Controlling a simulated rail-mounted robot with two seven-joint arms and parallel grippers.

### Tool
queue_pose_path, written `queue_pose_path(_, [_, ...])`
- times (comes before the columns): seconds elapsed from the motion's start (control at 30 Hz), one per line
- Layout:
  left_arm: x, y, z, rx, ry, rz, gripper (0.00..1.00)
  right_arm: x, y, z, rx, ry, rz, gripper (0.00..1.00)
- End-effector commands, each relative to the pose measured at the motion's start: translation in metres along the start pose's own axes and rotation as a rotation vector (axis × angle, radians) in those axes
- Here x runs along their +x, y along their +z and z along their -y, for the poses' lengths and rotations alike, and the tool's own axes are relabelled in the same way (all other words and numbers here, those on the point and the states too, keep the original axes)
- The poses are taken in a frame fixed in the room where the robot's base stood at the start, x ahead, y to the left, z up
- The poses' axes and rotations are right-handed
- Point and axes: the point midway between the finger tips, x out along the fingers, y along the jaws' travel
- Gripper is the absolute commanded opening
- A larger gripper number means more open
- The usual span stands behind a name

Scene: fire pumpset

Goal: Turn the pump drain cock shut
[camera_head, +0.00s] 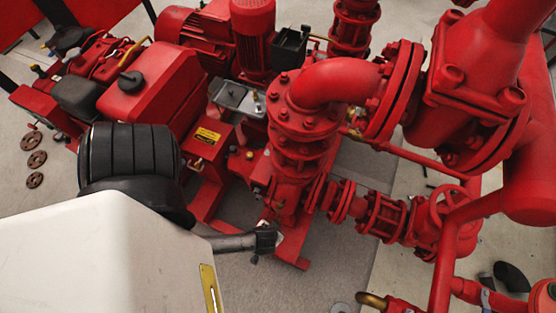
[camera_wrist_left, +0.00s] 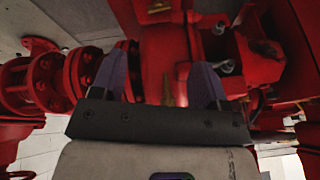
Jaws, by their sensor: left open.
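The small brass drain cock (camera_wrist_left: 181,84) shows in the left wrist view on the red pump casing (camera_wrist_left: 163,50). My left gripper (camera_wrist_left: 160,85) is open, with one purple finger on each side of the cock. The cock lies between the fingers in the picture; I cannot tell whether either finger touches it. In the head view my left gripper (camera_head: 270,230) is at the foot of the red pump body (camera_head: 298,150), and the cock is too small or hidden to make out there. My right gripper is in neither view.
Red flanged pipe (camera_wrist_left: 45,82) runs left of the fingers in the wrist view. The red engine (camera_head: 150,85) stands at the upper left. Grey floor (camera_head: 330,255) is clear below the pump.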

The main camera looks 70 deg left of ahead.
Motion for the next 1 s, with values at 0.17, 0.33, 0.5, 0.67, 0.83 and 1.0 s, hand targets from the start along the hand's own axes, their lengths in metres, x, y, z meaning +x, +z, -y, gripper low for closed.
queue_pose_path(0.17, [0.0,0.0,0.0,-0.244,0.0,0.001,0.68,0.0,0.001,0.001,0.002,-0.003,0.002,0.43])
queue_pose_path(0.33, [0.002,0.001,0.0,-0.355,0.0,0.001,0.68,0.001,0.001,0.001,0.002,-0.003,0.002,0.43])
queue_pose_path(0.5, [0.017,0.001,0.0,-0.378,-0.001,0.0,0.68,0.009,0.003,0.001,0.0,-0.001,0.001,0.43])
queue_pose_path(0.67, [0.046,0.001,-0.001,-0.375,0.0,-0.001,0.68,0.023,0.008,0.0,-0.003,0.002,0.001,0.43])
queue_pose_path(0.83, [0.079,0.001,-0.001,-0.374,-0.001,-0.001,0.68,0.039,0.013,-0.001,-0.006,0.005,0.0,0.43])
queue_pose_path(1.0, [0.106,0.001,-0.001,-0.374,-0.001,0.0,0.68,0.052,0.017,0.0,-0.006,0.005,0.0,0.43])
